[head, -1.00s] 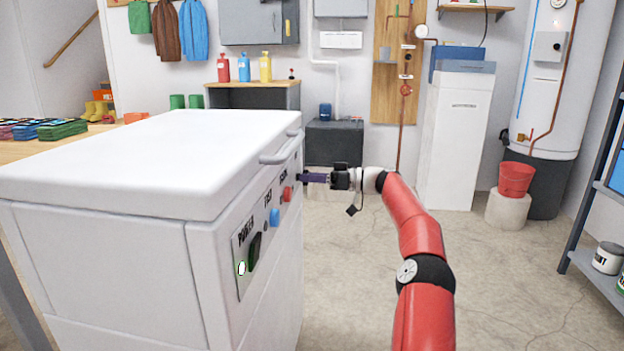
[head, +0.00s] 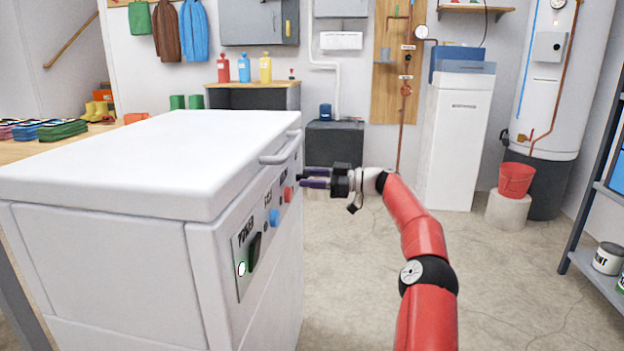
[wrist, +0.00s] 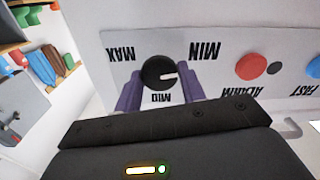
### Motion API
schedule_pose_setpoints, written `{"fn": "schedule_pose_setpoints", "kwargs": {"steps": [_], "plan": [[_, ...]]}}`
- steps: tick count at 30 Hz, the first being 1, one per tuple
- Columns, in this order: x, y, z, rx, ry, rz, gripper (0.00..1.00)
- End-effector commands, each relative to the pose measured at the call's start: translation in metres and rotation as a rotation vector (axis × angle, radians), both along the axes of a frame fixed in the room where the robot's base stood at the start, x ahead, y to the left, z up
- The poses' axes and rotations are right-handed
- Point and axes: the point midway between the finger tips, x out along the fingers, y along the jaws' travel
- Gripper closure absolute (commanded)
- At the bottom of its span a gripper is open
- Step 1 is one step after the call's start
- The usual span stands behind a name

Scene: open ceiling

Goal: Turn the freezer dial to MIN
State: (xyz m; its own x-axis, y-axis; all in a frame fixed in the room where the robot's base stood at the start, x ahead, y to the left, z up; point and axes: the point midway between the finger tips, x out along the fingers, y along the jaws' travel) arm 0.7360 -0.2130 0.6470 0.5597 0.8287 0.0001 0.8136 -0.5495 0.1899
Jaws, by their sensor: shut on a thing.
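The white chest freezer (head: 130,160) fills the left of the head view, its lid down. The round black dial (wrist: 157,72) is on its front panel in the wrist view, which shows the panel upside down. Labels MAX (wrist: 121,54), MID (wrist: 158,97) and MIN (wrist: 205,50) surround the dial. Its white pointer mark points right in the picture, on the MIN side, between MID and MIN. My gripper (head: 301,179) has its purple fingers on either side of the dial and is shut on it.
A red alarm light (wrist: 249,67) and a blue FAST button (wrist: 314,68) sit beside the dial on the panel. The lid handle (head: 280,152) sticks out just above my gripper. A green-lit power switch (head: 254,251) is nearer. Open floor lies to the right.

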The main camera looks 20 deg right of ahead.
Motion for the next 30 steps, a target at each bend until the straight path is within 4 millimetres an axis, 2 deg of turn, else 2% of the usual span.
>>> {"fn": "schedule_pose_setpoints", "kwargs": {"steps": [8,9,13,23,30], "plan": [[0.0,0.0,-0.002,-0.002,0.004,0.001,0.83],[0.0,0.0,-0.002,-0.002,0.004,0.001,0.55],[0.0,0.0,-0.001,-0.001,0.003,0.001,0.4],[-0.002,-0.004,0.0,0.0,0.001,-0.001,0.4],[-0.023,-0.036,0.0,0.001,0.002,-0.003,0.4]]}}
